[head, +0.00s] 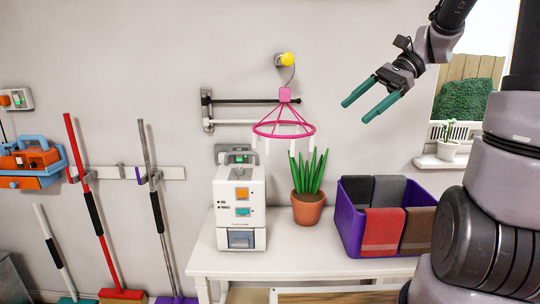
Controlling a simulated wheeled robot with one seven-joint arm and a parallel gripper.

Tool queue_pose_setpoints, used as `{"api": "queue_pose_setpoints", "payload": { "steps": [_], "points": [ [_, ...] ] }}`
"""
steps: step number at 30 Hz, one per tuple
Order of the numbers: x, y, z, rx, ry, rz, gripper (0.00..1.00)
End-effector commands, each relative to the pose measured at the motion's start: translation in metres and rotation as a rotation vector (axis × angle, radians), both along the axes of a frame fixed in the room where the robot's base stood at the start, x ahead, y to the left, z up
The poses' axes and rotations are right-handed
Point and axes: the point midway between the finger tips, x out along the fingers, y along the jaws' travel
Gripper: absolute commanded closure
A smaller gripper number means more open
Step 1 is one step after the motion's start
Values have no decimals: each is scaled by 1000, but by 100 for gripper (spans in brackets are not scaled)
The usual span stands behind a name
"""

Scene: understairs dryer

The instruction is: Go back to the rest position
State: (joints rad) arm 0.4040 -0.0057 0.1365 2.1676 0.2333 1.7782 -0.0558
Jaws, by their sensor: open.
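My gripper (362,98) is in the upper right of the head view. Its two teal fingers are spread apart with nothing between them. It hangs in the air in front of the wall, above and behind-left of my arm's dark links. It is clear of the table and of everything on it. The upper part of my arm runs out of the picture at the top.
A white table (300,268) holds a white machine (239,210), a potted plant (308,208) and a purple bin (350,215) with cloths. A pink hanging rack (284,133) is left of my gripper. A window (480,75) is right.

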Motion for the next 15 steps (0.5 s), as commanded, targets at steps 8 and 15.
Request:
{"api": "queue_pose_setpoints", "payload": {
  "steps": [8,15],
  "points": [
    [-62,-6,-1,-438,-454,203,16],
    [-86,-24,15,-701,-843,313,16]
  ]
}}
